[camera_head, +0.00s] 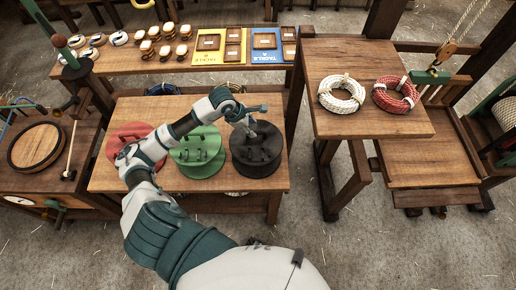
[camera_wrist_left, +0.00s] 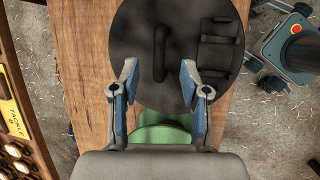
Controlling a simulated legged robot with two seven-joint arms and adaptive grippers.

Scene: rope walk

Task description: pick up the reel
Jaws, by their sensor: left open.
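Three round, flat reel-like pieces with raised handles lie on the wooden bench: a red one (camera_head: 127,137), a green one (camera_head: 205,165) and a black one (camera_head: 257,160). My left gripper (camera_head: 250,127) is over the black piece. In the left wrist view the black piece (camera_wrist_left: 135,28) fills the far part, with its upright handle (camera_wrist_left: 160,50) in line with the gap between the fingers. My left gripper (camera_wrist_left: 159,68) is open and empty, fingertips either side of that handle's near end. I cannot tell whether they touch the piece. My right gripper is not in view.
A rear shelf holds small blocks and yellow and blue trays (camera_head: 266,44). A table at right bears a white rope coil (camera_head: 341,94) and a red-white one (camera_head: 395,94). A round wooden board (camera_head: 36,147) is at left. The green piece (camera_wrist_left: 160,133) sits close beside the black one.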

